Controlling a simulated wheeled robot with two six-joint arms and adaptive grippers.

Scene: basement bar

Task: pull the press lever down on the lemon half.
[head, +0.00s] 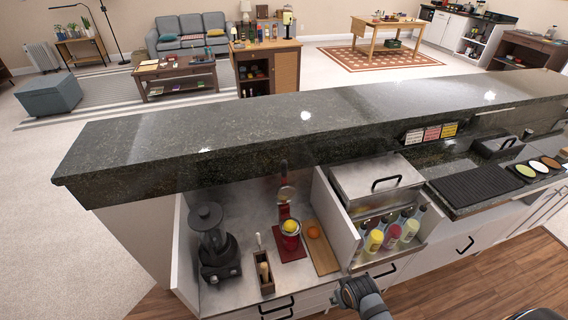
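The red citrus press (284,212) stands on a red base on the steel counter, below the raised bar top. Its lever (284,170) points upward, its tip near the bar's front edge. The yellow lemon half (291,226) sits in the press's cup, below the raised lever. One arm of mine, which I take for the right, enters from the bottom; its dark end (350,292) is in front of the counter, apart from the press. Its fingers cannot be made out. My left gripper is not in view.
A black blender (212,245) and a utensil holder (264,273) stand left of the press. A wooden board (325,262) with an orange fruit piece lies right of it. A panel, a steel bin (375,180) and several bottles (392,234) are further right. The dark stone bar top (250,138) overhangs behind.

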